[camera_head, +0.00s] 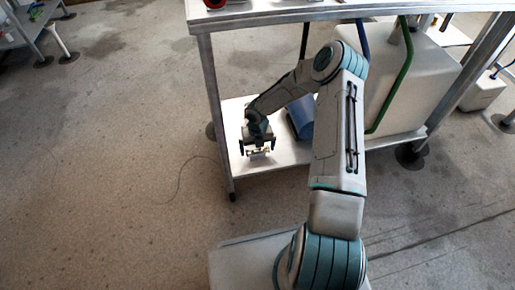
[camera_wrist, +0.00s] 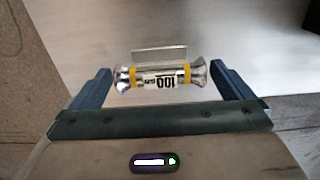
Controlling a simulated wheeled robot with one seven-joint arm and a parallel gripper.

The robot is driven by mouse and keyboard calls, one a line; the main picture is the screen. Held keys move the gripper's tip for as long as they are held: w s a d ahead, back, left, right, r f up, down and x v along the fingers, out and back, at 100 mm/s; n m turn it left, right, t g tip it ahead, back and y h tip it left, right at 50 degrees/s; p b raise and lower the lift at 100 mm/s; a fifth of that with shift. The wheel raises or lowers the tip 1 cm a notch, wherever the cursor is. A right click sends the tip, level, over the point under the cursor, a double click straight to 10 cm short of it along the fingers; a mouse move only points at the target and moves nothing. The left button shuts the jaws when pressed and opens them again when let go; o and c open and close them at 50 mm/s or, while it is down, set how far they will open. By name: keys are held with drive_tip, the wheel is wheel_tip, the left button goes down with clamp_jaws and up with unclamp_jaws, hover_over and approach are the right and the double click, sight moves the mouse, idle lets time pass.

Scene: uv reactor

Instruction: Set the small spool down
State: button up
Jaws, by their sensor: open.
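The small spool (camera_wrist: 163,78) is a silvery metal piece with yellow bands and a white label reading 100. In the wrist view it lies on its side on the pale metal lower shelf (camera_wrist: 220,35), with a flat, clear or shiny strip behind it. My gripper (camera_wrist: 160,88) is open, with one dark finger on each side of the spool and a visible gap at each end. In the head view my gripper (camera_head: 257,150) is low over the lower shelf near its left end. The spool is too small to make out clearly there.
A metal table (camera_head: 290,14) stands above the lower shelf, with a leg (camera_head: 213,110) left of my gripper. A blue container (camera_head: 300,122) and a large pale box (camera_head: 405,85) with a green hose stand to the right. Open floor lies left.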

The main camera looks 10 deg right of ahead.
wheel_tip(320, 180, up, 7)
drive_tip(key=p, duration=0.3)
drive_tip(key=shift+f, duration=0.15)
